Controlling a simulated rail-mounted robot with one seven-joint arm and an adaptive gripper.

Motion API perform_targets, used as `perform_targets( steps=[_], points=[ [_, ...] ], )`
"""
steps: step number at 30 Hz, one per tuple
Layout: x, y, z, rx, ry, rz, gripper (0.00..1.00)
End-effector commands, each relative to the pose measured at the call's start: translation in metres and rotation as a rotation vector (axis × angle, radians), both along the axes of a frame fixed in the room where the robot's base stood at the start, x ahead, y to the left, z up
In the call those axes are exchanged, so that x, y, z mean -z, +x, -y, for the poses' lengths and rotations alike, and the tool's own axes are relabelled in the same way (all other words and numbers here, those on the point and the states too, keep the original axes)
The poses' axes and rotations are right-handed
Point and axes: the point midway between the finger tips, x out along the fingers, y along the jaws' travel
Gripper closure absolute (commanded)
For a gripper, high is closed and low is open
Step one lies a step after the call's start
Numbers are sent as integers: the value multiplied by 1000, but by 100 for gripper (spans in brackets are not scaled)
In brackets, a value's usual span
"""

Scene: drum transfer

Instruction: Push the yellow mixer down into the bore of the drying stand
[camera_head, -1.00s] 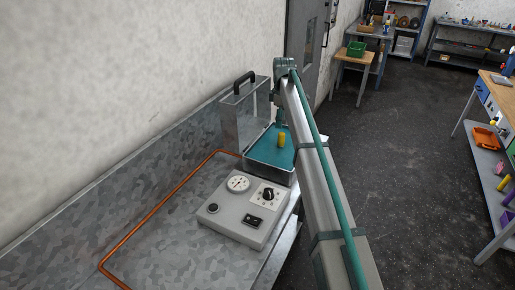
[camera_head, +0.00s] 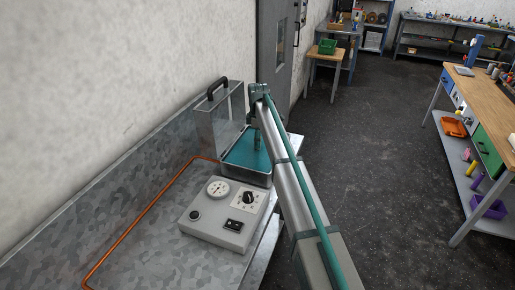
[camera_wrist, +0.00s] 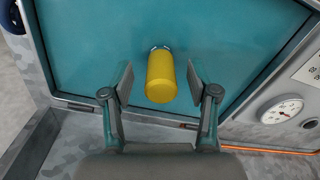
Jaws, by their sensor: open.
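The yellow mixer (camera_wrist: 160,78) is a short cylinder over the teal floor of the metal tray in the wrist view. A small metallic piece shows at its far end; I cannot tell whether this belongs to the drying stand, and no bore is visible. My gripper (camera_wrist: 160,83) is open, one finger on each side of the mixer, with a gap on both sides. In the head view, the gripper end reaches down into the tray (camera_head: 238,172), and the mixer does not show there.
An orange pipe (camera_head: 147,222) runs along the metal bench. A wooden workbench (camera_head: 480,75) stands at the right across open floor.

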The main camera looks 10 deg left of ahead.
Motion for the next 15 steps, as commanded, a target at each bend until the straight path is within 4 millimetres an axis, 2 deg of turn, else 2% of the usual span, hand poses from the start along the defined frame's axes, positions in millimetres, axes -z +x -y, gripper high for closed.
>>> perform_targets(
  steps=[6, 14, 15],
  points=[
    [25, -2, 1, 0, 0, -2, 41],
    [30, -1, 1, 0, 0, 0, 41],
    [30, -1, 1, 0, 0, 0, 46]
  ],
)
